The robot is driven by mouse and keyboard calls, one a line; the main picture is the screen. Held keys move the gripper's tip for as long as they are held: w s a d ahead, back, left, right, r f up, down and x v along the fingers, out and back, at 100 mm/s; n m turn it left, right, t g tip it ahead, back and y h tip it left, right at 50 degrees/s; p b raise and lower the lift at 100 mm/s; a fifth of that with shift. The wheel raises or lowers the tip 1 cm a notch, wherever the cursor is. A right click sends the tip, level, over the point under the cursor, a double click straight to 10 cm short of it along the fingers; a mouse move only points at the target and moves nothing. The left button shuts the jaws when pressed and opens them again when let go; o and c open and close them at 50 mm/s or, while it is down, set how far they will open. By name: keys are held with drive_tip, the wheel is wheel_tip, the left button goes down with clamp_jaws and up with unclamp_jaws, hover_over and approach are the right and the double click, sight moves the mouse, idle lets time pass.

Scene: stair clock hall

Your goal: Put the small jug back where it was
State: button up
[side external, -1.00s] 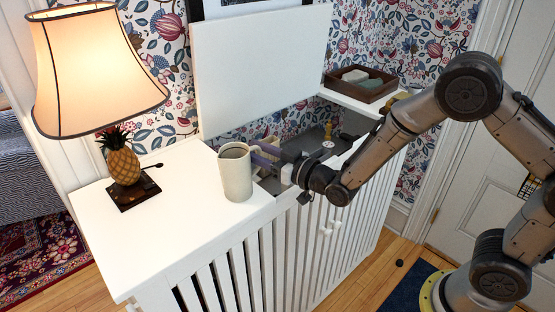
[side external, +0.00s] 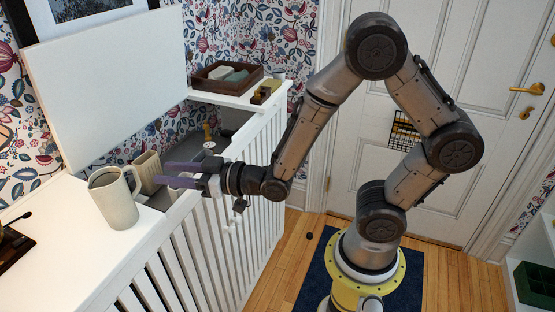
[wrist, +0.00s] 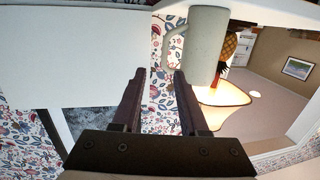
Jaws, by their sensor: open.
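The small jug (side external: 117,203) is pale grey-green and stands upright on the white cabinet top (side external: 60,235), just left of the open compartment. Its handle is on the side toward my gripper. My gripper (side external: 160,174) has purple fingers, is open and empty, and points left at the jug from over the compartment. A gap shows between the fingertips and the jug. In the wrist view the jug (wrist: 208,45) appears at the upper right, its handle near the open gripper (wrist: 160,75), with nothing between the fingers.
A raised white lid (side external: 115,80) stands behind the compartment. Inside it are a ribbed beige object (side external: 147,170) and a small gold piece (side external: 207,132). A dark wooden tray (side external: 203,88) sits on the far end. A lamp base (side external: 12,248) is left of the jug.

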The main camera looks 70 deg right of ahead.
drive_tip(key=s+d+r+g+h, duration=0.1)
drive_tip(key=s+d+g, duration=0.1)
drive_tip(key=s, duration=0.6)
drive_tip(key=s+d+r+m+g+h, duration=0.1)
drive_tip(key=s+d+r+g, duration=0.1)
drive_tip(key=s+g, duration=0.3)
drive_tip(key=s+d+r+m+g+h, duration=0.1)
drive_tip(key=s+d+r+g, duration=0.1)
drive_tip(key=s, duration=0.9)
drive_tip(key=shift+s+d+g, duration=0.3)
drive_tip(key=shift+d+g, duration=0.55)
drive_tip(key=shift+g, duration=0.25)
